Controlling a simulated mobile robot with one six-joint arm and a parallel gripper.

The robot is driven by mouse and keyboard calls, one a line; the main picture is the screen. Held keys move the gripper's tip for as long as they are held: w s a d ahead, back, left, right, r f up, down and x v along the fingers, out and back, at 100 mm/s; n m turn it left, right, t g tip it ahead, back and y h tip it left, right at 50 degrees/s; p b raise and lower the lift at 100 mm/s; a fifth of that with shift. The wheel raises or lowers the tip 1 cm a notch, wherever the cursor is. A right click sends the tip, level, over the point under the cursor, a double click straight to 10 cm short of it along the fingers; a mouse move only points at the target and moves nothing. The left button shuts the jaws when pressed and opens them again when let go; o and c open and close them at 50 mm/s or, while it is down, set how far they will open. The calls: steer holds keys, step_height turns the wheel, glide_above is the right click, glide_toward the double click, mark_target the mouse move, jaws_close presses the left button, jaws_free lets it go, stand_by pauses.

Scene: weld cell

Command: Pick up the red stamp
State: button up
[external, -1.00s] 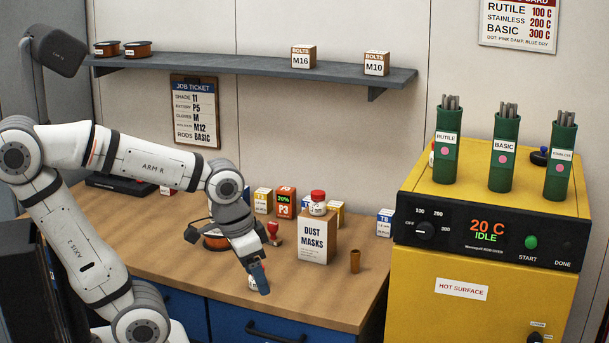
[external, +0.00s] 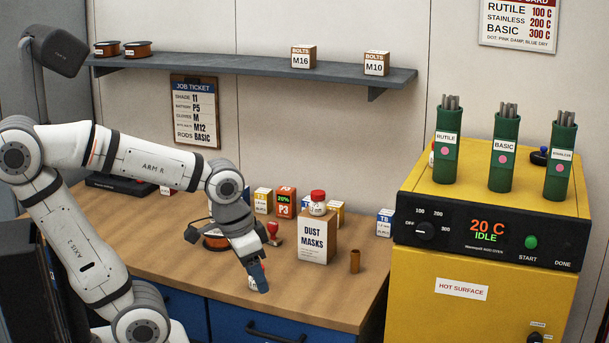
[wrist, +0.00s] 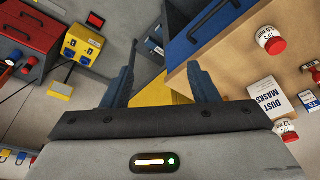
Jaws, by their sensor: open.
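The red stamp (external: 273,231) stands on the workbench, left of the dust masks box, beyond my gripper. It also shows at the right edge of the wrist view (wrist: 312,69), partly cut off. My gripper (external: 263,285) is above the front part of the bench, pointing down, nearer the camera than the stamp and apart from it. In the wrist view my gripper (wrist: 164,82) has its two fingers spread wide with nothing between them.
The dust masks box (external: 315,239) stands right of the stamp, with a red-lidded jar (external: 318,201) on top. Another jar (wrist: 270,39) is near my gripper, mostly hidden externally. A brown cup (external: 355,261) stands to the right. A spool (external: 215,243) lies left of the stamp.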

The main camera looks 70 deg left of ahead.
steer(key=w+a+r+n+g, duration=0.1)
steer(key=w+a+r+n, duration=0.2)
steer(key=w+a+n, duration=0.65)
steer(key=n+g+y, duration=0.1)
steer(key=n+g, duration=0.2)
steer(key=n, duration=1.4)
glide_above(273, 223)
steer(key=w, duration=0.1)
step_height(273, 223, down, 10)
steer(key=shift+d+r, duration=0.15)
steer(key=shift+r, duration=0.05)
steer(key=shift+f+n, duration=0.25)
steer(key=f, duration=0.5)
steer(key=s+f+p, duration=0.1)
steer(key=f, duration=0.1)
steer(key=shift+f, duration=0.15)
steer(key=shift+c, duration=0.5)
